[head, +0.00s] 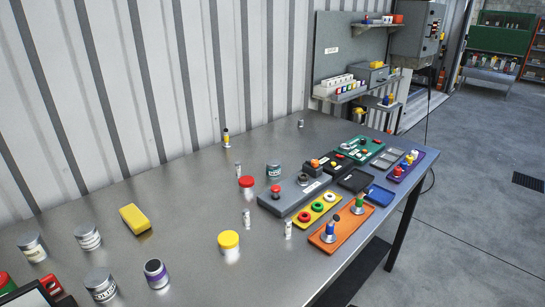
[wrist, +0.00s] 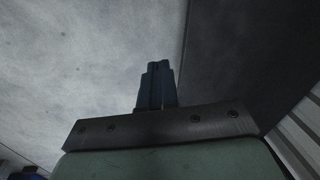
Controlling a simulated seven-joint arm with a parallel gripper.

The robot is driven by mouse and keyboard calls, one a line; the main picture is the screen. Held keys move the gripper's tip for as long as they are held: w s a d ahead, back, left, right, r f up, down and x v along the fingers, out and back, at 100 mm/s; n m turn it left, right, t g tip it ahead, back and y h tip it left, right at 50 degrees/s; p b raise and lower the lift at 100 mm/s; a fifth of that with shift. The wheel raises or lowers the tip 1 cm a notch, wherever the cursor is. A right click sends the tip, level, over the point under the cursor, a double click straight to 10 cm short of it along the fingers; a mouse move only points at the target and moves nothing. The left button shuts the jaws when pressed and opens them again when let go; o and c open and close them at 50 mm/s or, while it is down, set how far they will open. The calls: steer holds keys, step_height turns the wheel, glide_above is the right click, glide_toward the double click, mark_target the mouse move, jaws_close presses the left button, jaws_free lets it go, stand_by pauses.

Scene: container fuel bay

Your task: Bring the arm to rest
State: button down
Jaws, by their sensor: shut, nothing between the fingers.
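My gripper (wrist: 158,68) shows in the wrist view with its two dark fingers together and nothing between them. Behind it are only a pale grey surface and a darker grey area, with no object close to the fingertips. The arm and gripper do not show in the head view, so where the gripper is relative to the bench cannot be told.
A metal workbench (head: 185,215) carries several cans, a yellow block (head: 135,219), a grey box with a red knob (head: 292,195), an orange tray (head: 326,243) and a purple tray (head: 410,171). A corrugated wall (head: 110,80) stands behind. Open floor (head: 470,230) lies right.

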steer(key=s+a+n+g, duration=0.3)
steer(key=s+a+g, duration=0.1)
steer(key=s, duration=1)
steer(key=s+a+n+g+h, duration=0.1)
steer(key=s+a+n+g, duration=0.2)
steer(key=s, duration=1.2)
steer(key=shift+s+a+r+n+g, duration=0.15)
steer(key=shift+a+r+n+g, duration=0.2)
steer(key=shift+a+g, duration=0.35)
steer(key=c, duration=1.8)
jaws_free()
steer(key=o, duration=1.7)
steer(key=shift+f, duration=0.1)
